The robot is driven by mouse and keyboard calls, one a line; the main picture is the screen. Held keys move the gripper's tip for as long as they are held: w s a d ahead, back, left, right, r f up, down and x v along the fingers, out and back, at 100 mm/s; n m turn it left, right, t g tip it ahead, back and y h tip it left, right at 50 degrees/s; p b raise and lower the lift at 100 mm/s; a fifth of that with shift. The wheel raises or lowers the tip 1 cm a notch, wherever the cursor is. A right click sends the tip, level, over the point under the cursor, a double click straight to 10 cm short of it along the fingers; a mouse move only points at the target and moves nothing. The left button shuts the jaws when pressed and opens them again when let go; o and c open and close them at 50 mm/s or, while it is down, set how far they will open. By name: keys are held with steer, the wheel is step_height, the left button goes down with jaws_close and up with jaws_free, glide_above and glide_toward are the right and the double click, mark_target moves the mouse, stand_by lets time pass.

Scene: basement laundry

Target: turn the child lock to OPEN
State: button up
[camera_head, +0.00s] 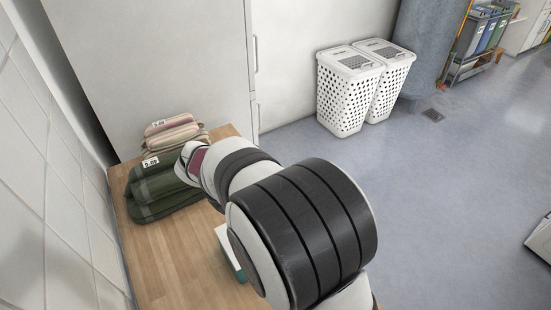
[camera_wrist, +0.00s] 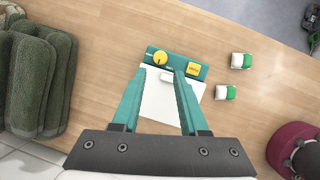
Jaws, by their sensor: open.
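In the wrist view, a teal panel edge carries a round yellow knob (camera_wrist: 160,58) and a yellow square piece (camera_wrist: 193,69). I take the knob to be the child lock, but its lettering is too small to read, so I cannot tell its setting. A white surface (camera_wrist: 158,104) adjoins the teal strip (camera_wrist: 178,64). My gripper (camera_wrist: 160,72) is open, its teal fingers apart and empty, reaching over the white surface toward the strip. Contact cannot be told. In the head view, part of the white and teal unit (camera_head: 230,252) shows; my arm hides the rest and the gripper.
Folded green towels (camera_wrist: 34,80) lie left on the wooden table (camera_head: 170,262); pinkish ones (camera_head: 172,134) lie behind. Two small green-and-white pieces (camera_wrist: 241,61) lie right of the unit. White laundry baskets (camera_head: 347,92) stand on the floor.

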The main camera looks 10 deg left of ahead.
steer(key=x, duration=0.7)
